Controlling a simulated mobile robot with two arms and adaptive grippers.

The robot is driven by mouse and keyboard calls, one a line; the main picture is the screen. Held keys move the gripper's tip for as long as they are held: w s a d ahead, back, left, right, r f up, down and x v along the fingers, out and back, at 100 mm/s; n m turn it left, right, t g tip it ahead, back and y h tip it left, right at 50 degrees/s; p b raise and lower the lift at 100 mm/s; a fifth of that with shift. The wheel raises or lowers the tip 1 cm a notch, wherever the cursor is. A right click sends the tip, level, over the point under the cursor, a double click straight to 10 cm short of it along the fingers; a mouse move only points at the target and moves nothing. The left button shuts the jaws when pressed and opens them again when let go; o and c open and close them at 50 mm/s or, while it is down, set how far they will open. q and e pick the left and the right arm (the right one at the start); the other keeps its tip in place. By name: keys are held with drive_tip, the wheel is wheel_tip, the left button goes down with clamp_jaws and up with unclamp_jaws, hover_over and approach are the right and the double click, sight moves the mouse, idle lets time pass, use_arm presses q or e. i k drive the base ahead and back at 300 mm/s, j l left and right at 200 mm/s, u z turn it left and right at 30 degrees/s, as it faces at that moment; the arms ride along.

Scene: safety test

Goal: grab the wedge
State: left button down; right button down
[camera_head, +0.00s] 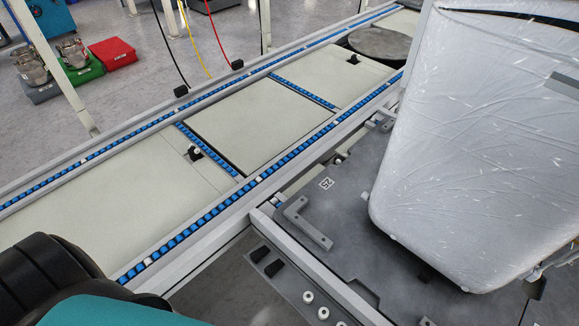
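I cannot pick out a clear wedge in the head view. A grey angled bracket (303,225) sits on the dark grey plate at lower middle. Neither gripper shows. A black and teal part of my own body fills the lower left corner.
A conveyor (255,122) with blue rollers runs diagonally from lower left to upper right. A large plastic-wrapped white object (480,130) stands on the dark plate (345,203) at right. Red (113,53) and green (78,73) boxes stand on the floor beyond.

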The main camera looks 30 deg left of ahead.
sight(271, 269)
drive_tip(key=k+u, duration=0.15)
drive_tip(key=u, duration=0.3)
drive_tip(key=k+u, duration=0.2)
drive_tip(key=u, duration=0.25)
